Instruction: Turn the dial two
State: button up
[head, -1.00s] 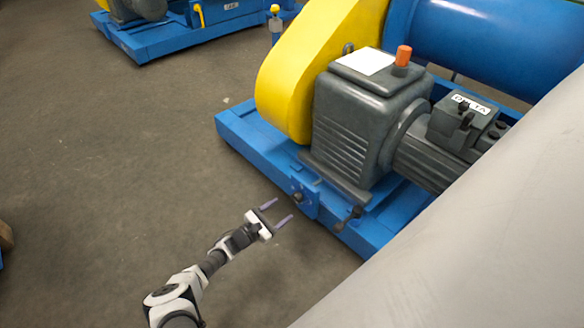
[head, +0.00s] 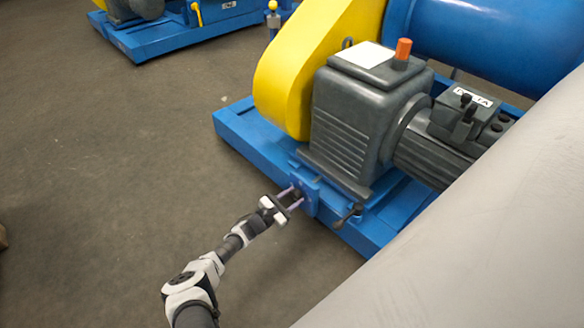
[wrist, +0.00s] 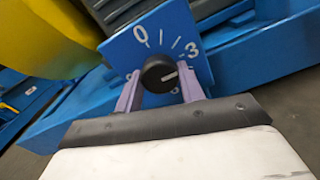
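The dial is a round black knob (wrist: 160,74) with a pale pointer mark, on a blue plate (wrist: 128,47) in the wrist view. The plate carries a white 0 at upper left, a 3 at right and tick marks between. The pointer mark is aimed to the right, slightly below the 3 side's tick marks. My gripper (wrist: 158,92) is open, with one purple finger on each side of the knob. I cannot tell whether the fingers touch it. In the head view my gripper (head: 291,198) is at the blue plate (head: 308,190), and its fingers hide most of the dial.
The plate is on the front of a blue machine base (head: 240,133). Above stand a grey gearbox (head: 345,120) and a yellow guard (head: 305,65). A small dark handle (head: 347,215) sticks out right of the plate. A large grey surface fills the lower right.

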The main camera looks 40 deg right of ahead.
jog(key=c, duration=0.3)
jog(key=shift+n+b, duration=0.3)
jog(key=shift+n, duration=2.5)
jog(key=o, duration=1)
jog(key=shift+c, duration=0.2)
jog(key=shift+a, duration=0.1)
